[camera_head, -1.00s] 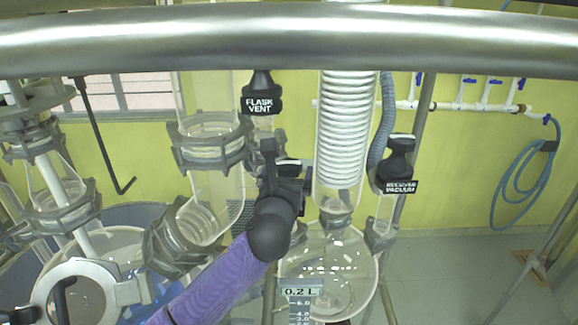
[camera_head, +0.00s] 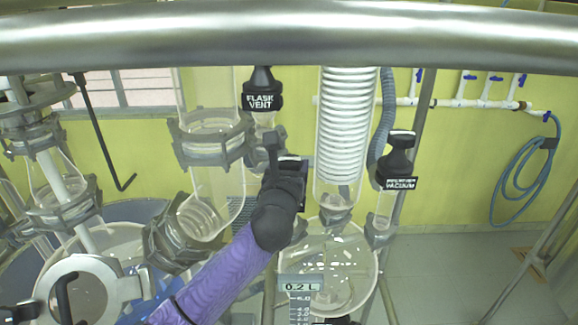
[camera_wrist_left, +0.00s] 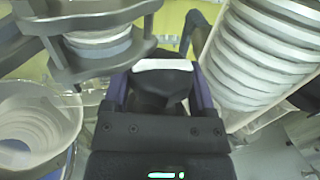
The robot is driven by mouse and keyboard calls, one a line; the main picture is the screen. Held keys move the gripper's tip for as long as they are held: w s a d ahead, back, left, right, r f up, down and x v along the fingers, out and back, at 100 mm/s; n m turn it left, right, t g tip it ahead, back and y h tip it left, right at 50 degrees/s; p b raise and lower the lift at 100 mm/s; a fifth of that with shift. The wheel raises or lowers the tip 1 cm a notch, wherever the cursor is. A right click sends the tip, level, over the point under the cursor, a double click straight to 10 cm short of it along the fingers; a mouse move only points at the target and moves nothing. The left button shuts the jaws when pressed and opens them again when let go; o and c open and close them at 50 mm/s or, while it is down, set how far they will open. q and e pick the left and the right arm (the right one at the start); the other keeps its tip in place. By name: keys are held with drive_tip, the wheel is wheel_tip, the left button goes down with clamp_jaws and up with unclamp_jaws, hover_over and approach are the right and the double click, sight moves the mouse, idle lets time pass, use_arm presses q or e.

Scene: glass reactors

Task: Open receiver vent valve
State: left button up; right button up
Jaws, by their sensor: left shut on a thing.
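My left gripper (camera_head: 287,163) reaches in from the lower left, in front of the glassware between the flask vent valve and the coiled condenser. In the left wrist view its two purple-sided fingers (camera_wrist_left: 160,88) are shut on a black valve knob with a white top (camera_wrist_left: 162,66). Its label is hidden, so I cannot read which valve it is. The round receiver flask (camera_head: 345,262) hangs below, to the right of the gripper. My right gripper does not show.
The black flask vent knob (camera_head: 262,90) is just above left, and the receiver vacuum knob (camera_head: 398,160) is to the right. The glass condenser (camera_head: 346,135) stands close on the right. Clamped glass joints (camera_head: 212,140) crowd the left. A metal rail (camera_head: 300,35) crosses the top.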

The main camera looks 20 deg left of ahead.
use_arm(q)
drive_tip(key=n+g+y, duration=0.1)
drive_tip(key=n+y, duration=0.1)
drive_tip(key=y, duration=0.2)
drive_tip(key=shift+d+n, duration=0.1)
drive_tip(key=shift+n, duration=0.3)
drive_tip(key=n+g+y, duration=0.2)
drive_tip(key=y, duration=0.1)
drive_tip(key=shift+n+y+b, duration=0.3)
drive_tip(key=shift+y, duration=0.1)
drive_tip(key=shift+f+n+g+y+b, duration=0.1)
drive_tip(key=shift+n+g+y+b, duration=0.6)
drive_tip(key=shift+n+g+y, duration=0.4)
drive_tip(key=shift+n+g+y+b, duration=0.85)
drive_tip(key=shift+n+g+y, duration=0.05)
drive_tip(key=shift+g+y, duration=0.2)
